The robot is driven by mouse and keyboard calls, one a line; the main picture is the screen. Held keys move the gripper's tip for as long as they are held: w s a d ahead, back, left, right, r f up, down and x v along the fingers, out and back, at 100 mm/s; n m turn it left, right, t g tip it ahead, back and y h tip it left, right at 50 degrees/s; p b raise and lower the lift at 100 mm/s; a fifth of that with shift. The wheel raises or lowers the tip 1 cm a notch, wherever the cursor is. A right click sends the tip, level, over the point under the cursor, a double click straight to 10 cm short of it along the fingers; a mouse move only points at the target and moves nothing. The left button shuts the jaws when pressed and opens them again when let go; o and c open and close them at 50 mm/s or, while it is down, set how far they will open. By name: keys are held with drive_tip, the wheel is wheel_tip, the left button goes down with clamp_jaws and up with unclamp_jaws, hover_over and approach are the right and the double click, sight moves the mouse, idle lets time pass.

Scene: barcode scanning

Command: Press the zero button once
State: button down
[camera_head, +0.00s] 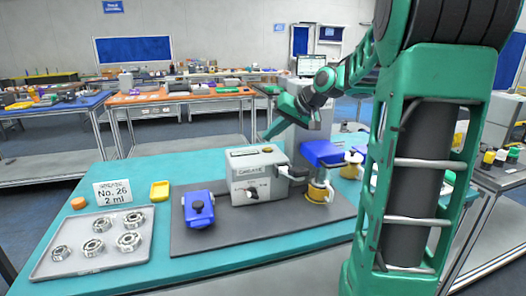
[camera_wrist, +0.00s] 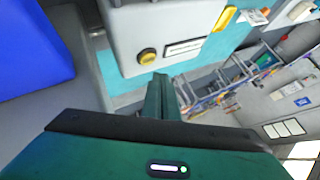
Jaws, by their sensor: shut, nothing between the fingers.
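A grey machine (camera_head: 258,175) with a label and a dark knob on its front stands on a dark mat on the teal table. My gripper (camera_head: 268,137) is above and behind the machine. In the wrist view its closed fingertips (camera_wrist: 160,78) show just below the button, apparently apart from it. The fingers are empty.
A blue block (camera_head: 322,153) is at the machine's right, above a brass cup (camera_head: 319,192). A metal tray (camera_head: 70,268) with several bearings, a yellow dish (camera_head: 160,191) and a sign (camera_head: 112,191) are farther left.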

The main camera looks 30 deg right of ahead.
drive_tip(key=shift+f, duration=0.5)
drive_tip(key=shift+f, duration=0.15)
idle(1.7)
drive_tip(key=shift+s+f, duration=0.15)
drive_tip(key=shift+f, duration=0.1)
drive_tip(key=shift+f, duration=0.45)
idle(0.7)
drive_tip(key=shift+r, duration=0.9)
wheel_tip(320, 180, up, 5)
idle(0.8)
